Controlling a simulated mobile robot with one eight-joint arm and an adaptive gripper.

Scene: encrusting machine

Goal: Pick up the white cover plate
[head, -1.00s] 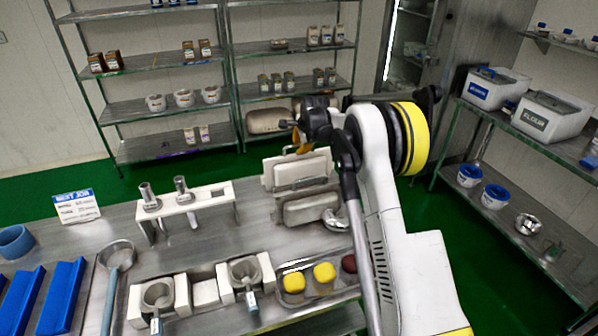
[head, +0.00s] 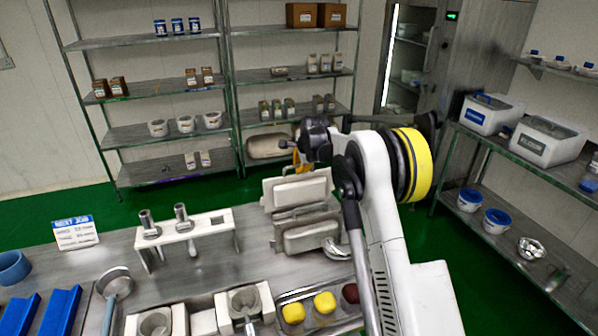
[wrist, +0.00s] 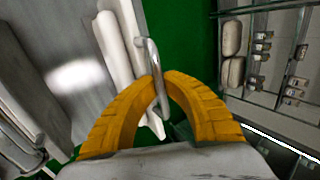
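The white cover plate (head: 297,190) stands near-upright over the back edge of the steel table in the head view. In the wrist view the plate (wrist: 117,55) shows nearly edge-on, with a bent metal handle on its side. My gripper (wrist: 161,80) has its yellow fingers closed around that handle, one fingertip on each side. In the head view my gripper (head: 301,160) is small and partly hidden by the arm, just above the plate's top edge. A second pale plate (head: 311,237) sits lower, just in front of it.
A white rack (head: 208,222) with metal nozzles stands left of the plates. Moulds (head: 244,303) and a tray with yellow and dark red pieces (head: 323,302) lie in front. Shelving (head: 290,72) stands behind, across the green floor. Another shelf (head: 540,155) is at right.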

